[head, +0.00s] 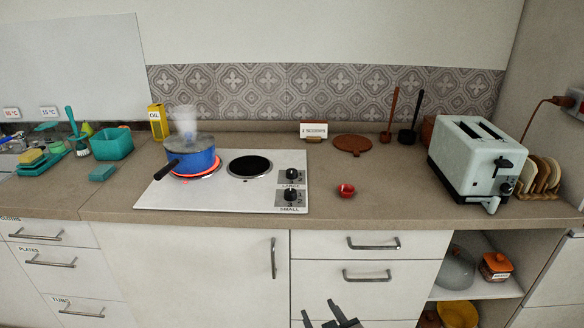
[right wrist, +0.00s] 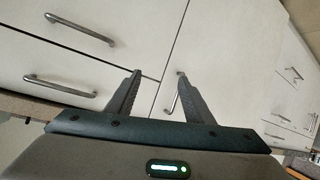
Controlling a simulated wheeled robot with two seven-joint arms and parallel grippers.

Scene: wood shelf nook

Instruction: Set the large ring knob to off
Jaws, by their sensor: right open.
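The white hob (head: 222,200) is set in the counter. Its two black knobs sit at its right edge. The large ring knob (head: 291,173) is the upper one, with the label LARGE under it. The small ring knob (head: 290,194) is below it, labelled SMALL. A blue pot (head: 192,161) stands on a red glowing ring (head: 210,175), and steam rises from it. My right gripper (head: 318,308) is open and empty, low in front of the drawers and well below the knobs. The right wrist view shows its fingers (right wrist: 158,74) spread before the cabinet fronts. My left gripper is out of view.
The other ring (head: 249,166) is dark and empty. Drawer handles (head: 367,277) stick out near my right gripper. The counter between hob and toaster is mostly clear.

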